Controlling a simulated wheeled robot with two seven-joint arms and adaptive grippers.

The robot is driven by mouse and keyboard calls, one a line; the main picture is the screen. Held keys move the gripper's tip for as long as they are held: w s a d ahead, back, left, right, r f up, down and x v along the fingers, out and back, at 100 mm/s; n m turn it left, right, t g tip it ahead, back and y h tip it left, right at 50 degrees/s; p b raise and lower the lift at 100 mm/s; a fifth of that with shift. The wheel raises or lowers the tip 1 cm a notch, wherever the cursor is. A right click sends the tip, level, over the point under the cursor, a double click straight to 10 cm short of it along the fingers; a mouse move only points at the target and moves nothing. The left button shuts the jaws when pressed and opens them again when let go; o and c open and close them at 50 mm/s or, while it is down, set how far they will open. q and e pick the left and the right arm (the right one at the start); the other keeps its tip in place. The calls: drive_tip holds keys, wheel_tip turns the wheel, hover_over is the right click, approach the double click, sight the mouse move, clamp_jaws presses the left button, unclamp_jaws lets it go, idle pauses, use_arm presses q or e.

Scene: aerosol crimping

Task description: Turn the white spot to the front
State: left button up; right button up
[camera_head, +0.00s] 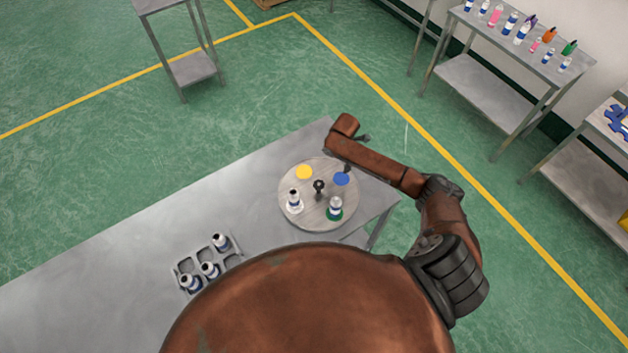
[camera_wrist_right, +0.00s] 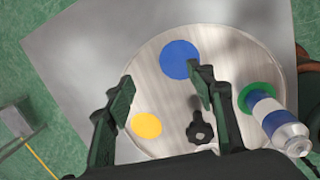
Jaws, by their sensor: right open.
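The round turntable (camera_head: 318,218) lies on the metal table, with a dark knob (camera_head: 319,186) in its middle. A bottle (camera_head: 294,197) stands on the white spot (camera_head: 299,209), at the turntable's left side in the head view. Another bottle (camera_head: 335,204) stands on the green spot (camera_head: 330,216) at the lower right. The yellow spot (camera_head: 304,172) and blue spot (camera_head: 341,179) are bare. My right gripper (camera_wrist_right: 163,90) is open and empty above the turntable, near the blue spot and the knob. The white spot is out of the right wrist view. My left gripper is not in view.
A grey tray (camera_head: 186,264) with bottles (camera_head: 220,242) sits on the table, left of the turntable. The table (camera_head: 110,255) is bare on its left part. Side tables, one bearing several bottles (camera_head: 511,22), stand apart in the background.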

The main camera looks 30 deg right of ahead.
sight(319, 184)
drive_tip(key=s+a+r+n, duration=0.1)
drive_tip(key=a, duration=0.2)
drive_tip(key=a+r+n+g, duration=0.1)
drive_tip(key=a+r, duration=0.1)
drive_tip(key=a, duration=0.2)
drive_tip(key=s+a+r+n+y, duration=0.1)
drive_tip(key=a, duration=0.3)
drive_tip(key=shift+s+a+r, duration=0.2)
drive_tip(key=shift+s+r, duration=0.05)
drive_tip(key=shift+s, duration=0.05)
drive_tip(key=shift+s+a+f+n, duration=0.1)
drive_tip(key=shift+s+a+n, duration=0.05)
drive_tip(key=shift+a+n, duration=0.15)
wheel_tip(319, 184, down, 6)
drive_tip(key=shift+d+r+p, duration=0.1)
drive_tip(key=shift+p, duration=0.5)
drive_tip(key=shift+f, duration=0.75)
drive_tip(key=shift+c, duration=0.4)
clamp_jaws()
